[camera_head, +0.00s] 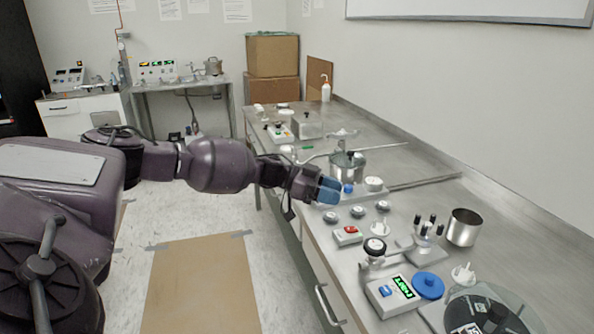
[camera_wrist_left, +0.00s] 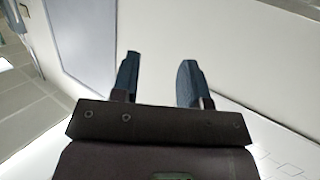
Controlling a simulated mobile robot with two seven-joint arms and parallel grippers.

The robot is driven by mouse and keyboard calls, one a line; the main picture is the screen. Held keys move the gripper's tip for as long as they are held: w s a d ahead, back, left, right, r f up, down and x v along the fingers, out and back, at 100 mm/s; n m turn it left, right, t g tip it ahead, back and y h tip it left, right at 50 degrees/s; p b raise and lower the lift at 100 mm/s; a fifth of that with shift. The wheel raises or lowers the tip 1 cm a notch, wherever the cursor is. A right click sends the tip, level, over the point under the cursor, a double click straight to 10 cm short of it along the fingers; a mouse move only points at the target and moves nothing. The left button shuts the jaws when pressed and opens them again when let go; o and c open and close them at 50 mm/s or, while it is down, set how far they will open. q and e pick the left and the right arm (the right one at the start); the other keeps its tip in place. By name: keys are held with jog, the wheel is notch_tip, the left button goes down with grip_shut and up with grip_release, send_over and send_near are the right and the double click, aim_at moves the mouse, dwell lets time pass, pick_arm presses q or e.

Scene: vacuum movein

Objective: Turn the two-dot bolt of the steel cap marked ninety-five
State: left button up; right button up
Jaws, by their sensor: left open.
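My left arm reaches in from the left, and its gripper (camera_head: 329,190) with blue fingertips hangs over the near-left edge of the steel bench. In the left wrist view the gripper (camera_wrist_left: 158,82) has its two fingers apart with nothing between them. A steel pot-like vessel with a lid (camera_head: 347,164) stands just beyond the gripper. Several small round caps or knobs, one of them here (camera_head: 357,211), sit on the bench in front of the gripper. I cannot read a ninety-five mark or make out a two-dot bolt on anything. My right gripper is not in view.
On the near bench are a box with a red button (camera_head: 348,235), a green-lit display box (camera_head: 391,293), a blue disc (camera_head: 428,285), a steel cup (camera_head: 463,227) and a dark round plate (camera_head: 490,312). A wall runs along the right.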

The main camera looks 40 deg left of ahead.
pick_arm(q)
jog(key=s+a+r+n+t, duration=0.3)
jog(key=a+n+t, duration=0.3)
jog(key=t, duration=0.4)
jog(key=shift+a+r+t+h, duration=0.3)
jog(key=shift+a+r+h, duration=0.15)
jog(key=shift+r, duration=0.3)
dwell(0.7)
